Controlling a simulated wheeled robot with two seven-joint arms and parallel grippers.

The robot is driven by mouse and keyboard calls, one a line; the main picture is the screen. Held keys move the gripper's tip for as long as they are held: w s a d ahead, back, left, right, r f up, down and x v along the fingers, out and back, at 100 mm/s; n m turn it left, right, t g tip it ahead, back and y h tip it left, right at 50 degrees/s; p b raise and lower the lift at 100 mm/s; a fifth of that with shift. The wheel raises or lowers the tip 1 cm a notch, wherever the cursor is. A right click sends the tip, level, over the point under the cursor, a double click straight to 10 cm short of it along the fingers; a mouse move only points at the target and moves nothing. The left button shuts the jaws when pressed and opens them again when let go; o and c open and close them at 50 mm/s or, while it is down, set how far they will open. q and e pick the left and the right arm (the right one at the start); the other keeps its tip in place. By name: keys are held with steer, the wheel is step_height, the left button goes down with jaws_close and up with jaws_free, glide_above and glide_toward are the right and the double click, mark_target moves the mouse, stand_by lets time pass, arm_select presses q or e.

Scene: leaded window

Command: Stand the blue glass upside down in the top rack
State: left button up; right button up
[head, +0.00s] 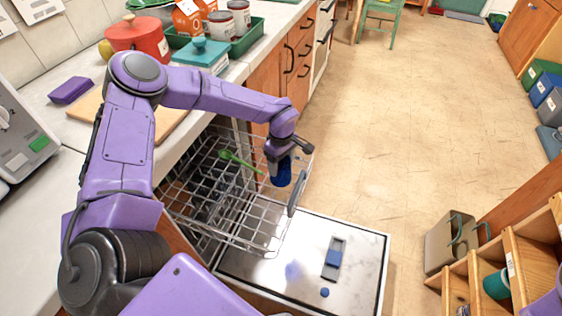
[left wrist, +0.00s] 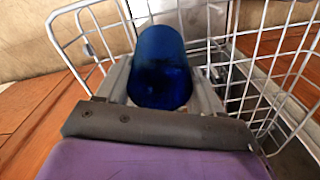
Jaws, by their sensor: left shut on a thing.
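The blue glass (head: 284,174) is held by my left gripper (head: 283,160) at the right end of the top rack (head: 225,215) in the head view. In the left wrist view the blue glass (left wrist: 160,70) sits between the two fingers, with the rack's white wires (left wrist: 255,75) around and beyond it. Whether the glass touches the rack wires I cannot tell. Which way its mouth points is not clear. The top rack is pulled out of the dishwasher above its open door (head: 360,245). My right gripper is not in view.
A green spoon (head: 240,161) lies in the rack, with dark items lower behind the wires. The counter is at left; the floor beyond is clear.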

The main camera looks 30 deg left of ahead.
arm_select(q)
steer(key=shift+f, duration=0.4)
steer(key=o, duration=1.4)
